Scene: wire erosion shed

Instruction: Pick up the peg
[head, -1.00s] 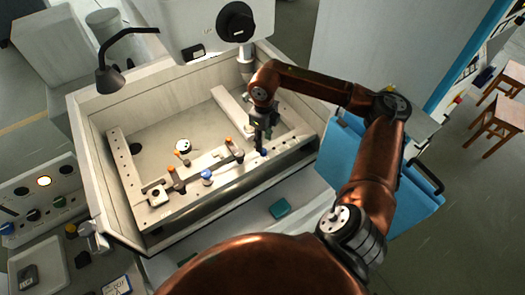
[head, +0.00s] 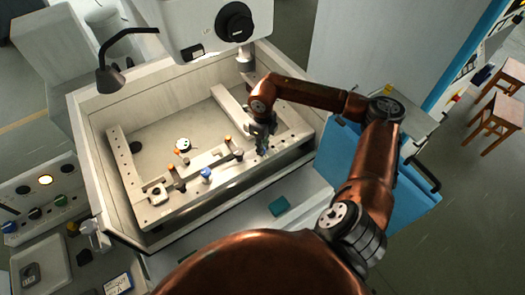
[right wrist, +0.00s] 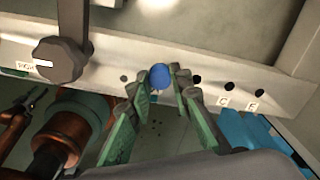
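A peg with a round blue head (right wrist: 160,76) stands at the hole-lined metal rail, between the tips of my right gripper (right wrist: 161,82) in the right wrist view. The green-padded fingers are apart, one on each side of the head. I cannot tell whether either finger touches it. In the head view my right gripper (head: 262,143) points down at the right part of the front rail (head: 225,182) and mostly hides this peg. Another blue-headed piece (head: 206,174) stands further left on the rail. My left gripper is not in view.
A dark clamp knob (right wrist: 58,60) stands left of the peg. Holes lettered C and E lie to its right. Orange-topped clamps (head: 228,140) and a white round piece (head: 183,144) are in the machine tank. A black lamp (head: 110,77) overhangs the tank's left side.

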